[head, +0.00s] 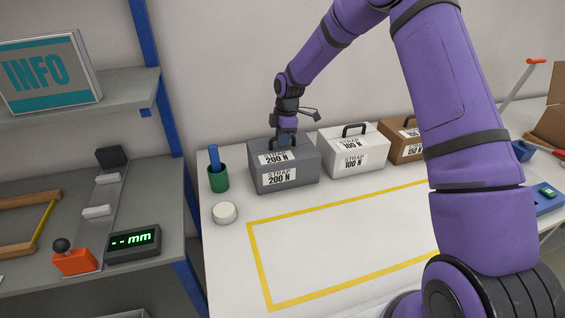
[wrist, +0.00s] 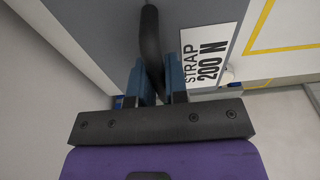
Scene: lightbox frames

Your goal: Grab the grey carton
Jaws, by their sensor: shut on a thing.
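The grey carton (head: 283,168) stands on the white table at the back left, with white labels reading "STRAP 200 N" on its top and front. My gripper (head: 286,137) is over its top, coming down from above. In the wrist view, the blue fingers of my gripper (wrist: 158,80) are shut on the carton's black handle (wrist: 150,40). The grey top of the carton (wrist: 105,30) and one label fill much of that view. The carton appears to rest on the table.
A white carton (head: 352,152) and a brown carton (head: 400,145) stand in a row to the right. A green cup (head: 218,178) and a white round thing (head: 224,212) are at the left. The yellow-taped area (head: 345,235) in front is bare.

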